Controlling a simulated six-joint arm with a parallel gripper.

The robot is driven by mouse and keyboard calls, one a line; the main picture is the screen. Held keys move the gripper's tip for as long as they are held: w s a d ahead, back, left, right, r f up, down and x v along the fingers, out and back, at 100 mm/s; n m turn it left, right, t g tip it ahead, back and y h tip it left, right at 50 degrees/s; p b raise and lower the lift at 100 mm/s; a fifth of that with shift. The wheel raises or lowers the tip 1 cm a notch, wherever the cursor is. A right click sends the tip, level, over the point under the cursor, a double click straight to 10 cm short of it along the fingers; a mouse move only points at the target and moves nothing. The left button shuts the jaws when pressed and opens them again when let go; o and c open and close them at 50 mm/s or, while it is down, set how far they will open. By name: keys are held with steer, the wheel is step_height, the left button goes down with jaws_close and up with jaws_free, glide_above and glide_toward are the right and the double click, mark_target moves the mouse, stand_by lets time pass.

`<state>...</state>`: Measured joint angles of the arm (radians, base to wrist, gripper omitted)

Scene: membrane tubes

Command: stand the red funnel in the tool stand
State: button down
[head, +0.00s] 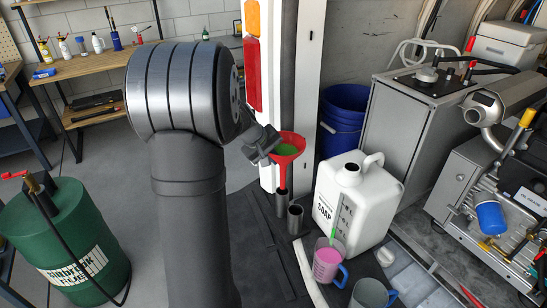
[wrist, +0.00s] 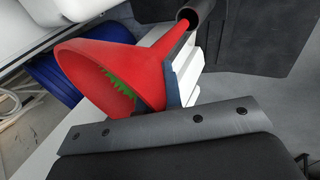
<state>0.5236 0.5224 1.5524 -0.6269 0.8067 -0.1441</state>
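The red funnel (head: 289,147) is upright with its wide mouth up, and its inside shows green. Its spout points down at the dark tubular holder (head: 282,204) of the tool stand. In the wrist view the funnel (wrist: 120,70) fills the middle, and its spout runs up to the mouth of a dark tube (wrist: 193,14). I cannot tell how deep the tip sits. My gripper (head: 265,146) is at the funnel's left side, against or very near it. A grey finger shows beside the funnel's neck; the cone hides the rest, so its grip is unclear.
A second dark tube (head: 295,218) stands just in front.

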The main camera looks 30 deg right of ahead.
stand_by(0.3)
step_height(320, 180, down, 7)
stand_by(1.0)
step_height(320, 180, down, 6)
steer(key=c, duration=1.5)
jaws_free()
steer(key=shift+f, duration=0.1)
steer(key=shift+c, duration=0.2)
steer(key=shift+r, duration=3)
